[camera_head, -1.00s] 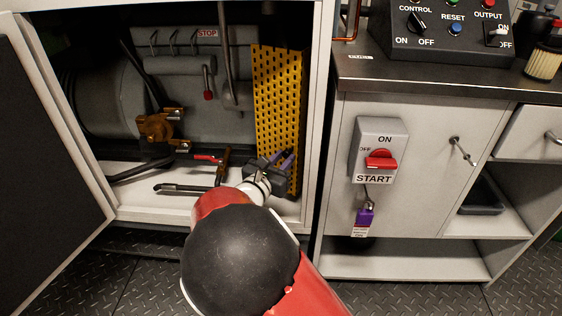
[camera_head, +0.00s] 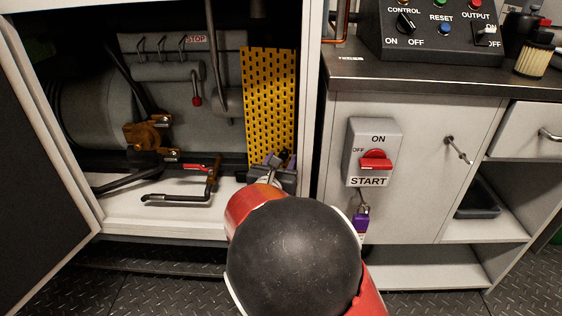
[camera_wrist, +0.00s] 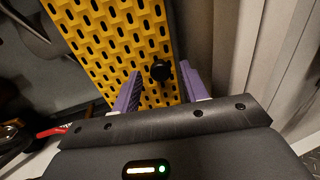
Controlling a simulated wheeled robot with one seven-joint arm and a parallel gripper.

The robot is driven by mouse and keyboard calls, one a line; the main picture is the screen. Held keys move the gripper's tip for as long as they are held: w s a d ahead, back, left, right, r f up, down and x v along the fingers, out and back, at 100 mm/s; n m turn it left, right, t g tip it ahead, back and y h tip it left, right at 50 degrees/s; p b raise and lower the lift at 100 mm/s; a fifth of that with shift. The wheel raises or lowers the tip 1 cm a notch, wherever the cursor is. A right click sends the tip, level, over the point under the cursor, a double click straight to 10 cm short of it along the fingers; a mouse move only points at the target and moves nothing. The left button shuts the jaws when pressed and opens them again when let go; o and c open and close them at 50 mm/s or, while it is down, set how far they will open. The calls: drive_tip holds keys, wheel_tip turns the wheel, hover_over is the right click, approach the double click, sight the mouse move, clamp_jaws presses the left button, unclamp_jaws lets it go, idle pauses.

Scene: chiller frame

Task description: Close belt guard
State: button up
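The belt guard is a yellow perforated panel (camera_head: 269,95) standing upright at the right side of the open cabinet. It fills the upper middle of the wrist view (camera_wrist: 110,40). A black knob (camera_wrist: 161,71) sticks out from its face. My gripper (camera_head: 277,160) is at the guard's lower part. In the wrist view its two purple fingers (camera_wrist: 160,88) are apart, one on each side of the knob, with visible gaps. The fingers look open and empty. In the head view my arm hides part of the cabinet floor, and the fingertips show only small.
The cabinet holds a grey drum (camera_head: 95,110), a brass fitting (camera_head: 148,135) and a red-handled valve (camera_head: 195,168). The cabinet door (camera_head: 35,170) stands open at left. A START switch box (camera_head: 372,152) with a purple padlock (camera_head: 361,222) is on the right cabinet.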

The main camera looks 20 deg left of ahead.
drive_tip(key=s, duration=0.7)
drive_tip(key=shift+s, duration=0.4)
